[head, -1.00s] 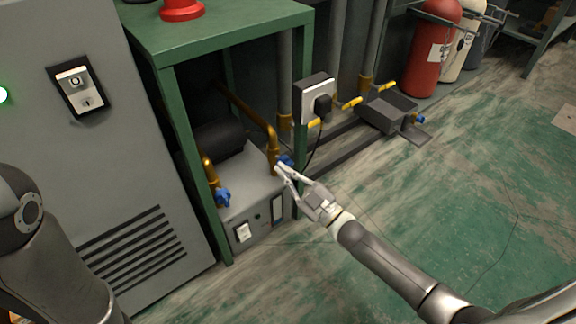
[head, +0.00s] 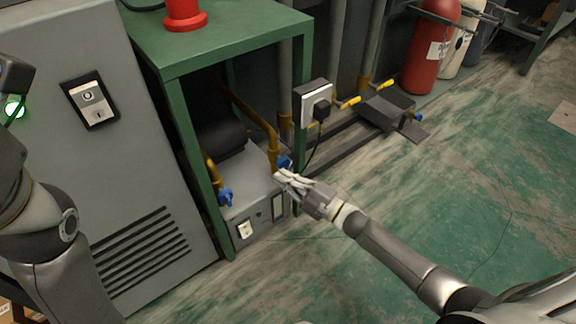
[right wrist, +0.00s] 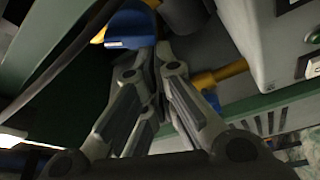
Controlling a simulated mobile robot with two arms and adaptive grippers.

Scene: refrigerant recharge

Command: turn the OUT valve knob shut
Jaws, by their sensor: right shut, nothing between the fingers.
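Two blue valve knobs sit on brass pipes at the pump unit (head: 257,190) under the green table. One blue knob (head: 225,197) is at the left front, the other blue knob (head: 284,162) at the right rear. No OUT label is readable. My right gripper (head: 279,177) is shut and empty, its fingertips just below the right rear knob. In the right wrist view a blue knob (right wrist: 131,28) is just beyond the shut fingertips (right wrist: 153,50); whether they touch cannot be told. Part of my left arm shows at the left edge; its fingers are not visible.
A green table leg (head: 302,170) stands close to the right of the rear knob. A socket box with a black plug (head: 321,110) and hanging cable is above my right gripper. A grey cabinet (head: 140,150) stands left.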

